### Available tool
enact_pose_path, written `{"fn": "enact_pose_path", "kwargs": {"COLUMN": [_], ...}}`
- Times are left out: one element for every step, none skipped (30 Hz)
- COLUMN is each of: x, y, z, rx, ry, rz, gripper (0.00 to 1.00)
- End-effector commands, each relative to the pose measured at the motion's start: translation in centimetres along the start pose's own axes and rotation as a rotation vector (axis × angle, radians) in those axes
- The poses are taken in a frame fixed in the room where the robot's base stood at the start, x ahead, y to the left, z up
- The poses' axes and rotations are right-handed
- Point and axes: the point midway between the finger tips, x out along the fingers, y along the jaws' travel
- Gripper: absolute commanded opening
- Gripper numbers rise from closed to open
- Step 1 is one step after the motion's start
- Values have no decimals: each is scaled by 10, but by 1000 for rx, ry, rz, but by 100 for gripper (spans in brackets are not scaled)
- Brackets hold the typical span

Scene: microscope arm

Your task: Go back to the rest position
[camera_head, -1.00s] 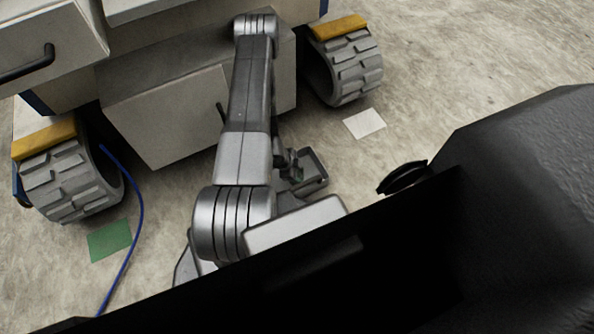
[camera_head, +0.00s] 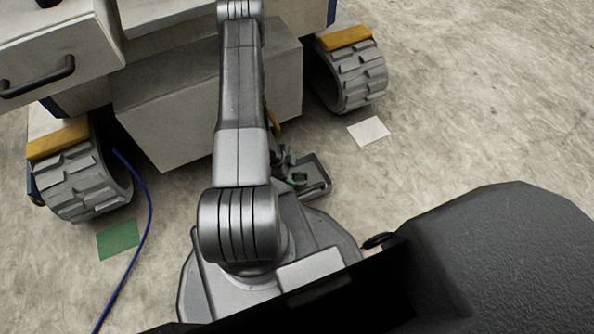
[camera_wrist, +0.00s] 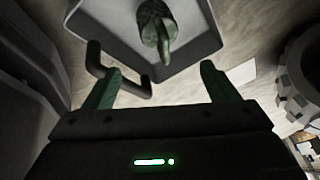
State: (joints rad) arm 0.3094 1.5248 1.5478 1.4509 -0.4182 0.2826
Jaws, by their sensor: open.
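My gripper (camera_wrist: 161,72) is open, its two green fingers apart with nothing between them in the wrist view. Beyond the fingertips is a shallow grey tray (camera_wrist: 200,48) holding a mottled green object (camera_wrist: 153,26). In the head view my arm (camera_head: 241,100) rises from its base and reaches toward the wheeled cabinet.
The pale cabinet (camera_head: 190,115) with drawers, a handle (camera_head: 38,82) and chunky wheels (camera_head: 352,78) stands beyond my arm. A blue cable (camera_head: 148,205), a green square (camera_head: 118,239) and a white square (camera_head: 369,131) lie on the floor. The right floor is open.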

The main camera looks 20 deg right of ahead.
Motion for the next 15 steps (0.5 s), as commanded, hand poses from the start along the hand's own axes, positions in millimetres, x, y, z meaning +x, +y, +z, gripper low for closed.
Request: {"fn": "enact_pose_path", "kwargs": {"x": [-14,-18,-23,-26,-30,-33,-34,-36,-37,-38,-38,-38,-38,-38,-38], "y": [-1,0,-1,-1,-1,0,0,0,0,0,0,0,0,0,0], "z": [-1,-1,-1,-1,-1,0,0,0,0,0,0,0,0,0,0], "rx": [-1,-1,0,0,0,-1,-1,0,0,0,0,0,0,0,0], "ry": [0,0,0,0,0,0,0,0,0,0,0,0,0,0,0], "rz": [-1,-1,-1,-1,-1,-1,0,0,1,1,1,1,1,1,1], "gripper": [80,80,80,80,80,80,80,80,80,80,80,80,80,80,80]}}
